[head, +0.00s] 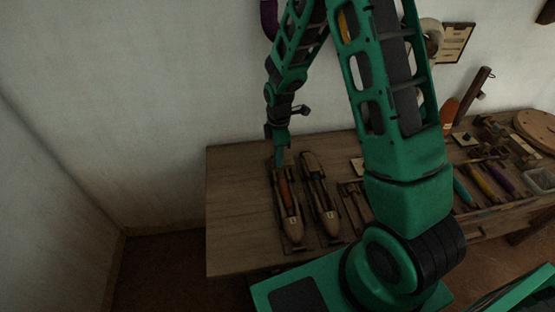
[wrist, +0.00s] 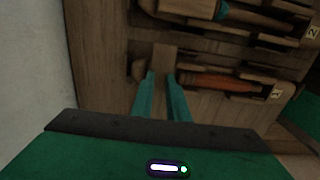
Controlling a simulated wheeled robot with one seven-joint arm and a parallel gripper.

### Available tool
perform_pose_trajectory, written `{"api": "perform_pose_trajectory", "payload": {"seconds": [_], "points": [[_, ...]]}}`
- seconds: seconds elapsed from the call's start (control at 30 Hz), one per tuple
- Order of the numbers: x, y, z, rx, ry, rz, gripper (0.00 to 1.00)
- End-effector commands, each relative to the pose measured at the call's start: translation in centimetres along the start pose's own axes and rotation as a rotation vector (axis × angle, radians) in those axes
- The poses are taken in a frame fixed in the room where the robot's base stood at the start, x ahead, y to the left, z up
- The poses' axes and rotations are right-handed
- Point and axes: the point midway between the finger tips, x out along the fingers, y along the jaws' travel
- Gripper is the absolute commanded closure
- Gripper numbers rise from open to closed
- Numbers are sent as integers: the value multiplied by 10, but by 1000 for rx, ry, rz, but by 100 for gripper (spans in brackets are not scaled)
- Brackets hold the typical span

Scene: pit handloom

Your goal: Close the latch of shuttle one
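Shuttle one (head: 291,228) is the left of two wooden boat-shaped shuttles on the bench in the head view. It holds an orange-brown spindle, which also shows in the wrist view (wrist: 222,82) near the label 1. A small wooden piece (wrist: 164,60), apparently its latch, stands at the shuttle's left end in the wrist view. My gripper (wrist: 162,80) has its two teal fingers apart, with the lower part of this piece at or between the tips. Contact cannot be told. In the head view, my gripper (head: 280,158) points down over the shuttle's far end.
Shuttle two (head: 322,200) lies close to the right, and its label 2 shows in the wrist view. The bench (head: 235,215) is bare to the left. A white wall (head: 130,100) stands behind. Several tools and coloured bobbins (head: 485,183) lie at the right.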

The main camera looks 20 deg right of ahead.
Motion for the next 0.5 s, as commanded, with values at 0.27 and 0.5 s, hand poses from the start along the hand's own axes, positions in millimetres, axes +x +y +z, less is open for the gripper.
{"api": "perform_pose_trajectory", "payload": {"seconds": [0.27,0.5], "points": [[13,0,0,0,0,0,86],[13,0,0,0,0,0,95]]}}
